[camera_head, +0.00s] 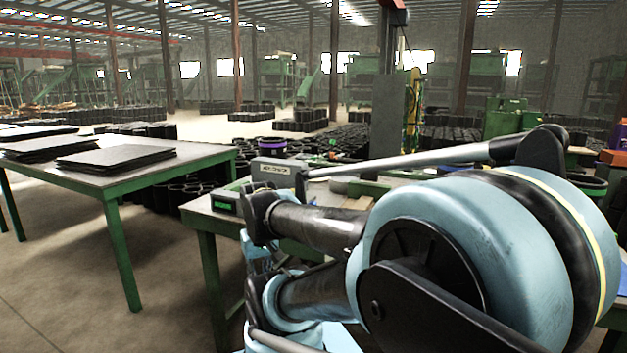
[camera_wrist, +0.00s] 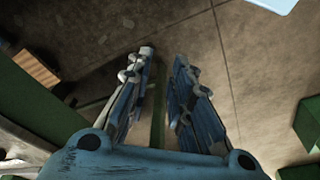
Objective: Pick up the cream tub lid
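I cannot make out a cream tub lid in either view. My gripper (camera_wrist: 162,58) shows in the wrist view with its two blue and grey fingers apart. Nothing is seen held between them; bare concrete floor and a narrow green bar (camera_wrist: 158,105) show through the gap. In the head view my large blue arm covers much of the near worktable (camera_head: 198,216), and my fingertips cannot be made out there.
The worktable bears a grey scale-like box (camera_head: 270,168) and a purple-banded black tub (camera_head: 272,147). A green-legged table (camera_head: 197,160) with black sheets (camera_head: 116,157) stands at left. Black sleeves (camera_head: 170,195) stand on the floor behind. Open floor (camera_head: 60,270) lies at lower left.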

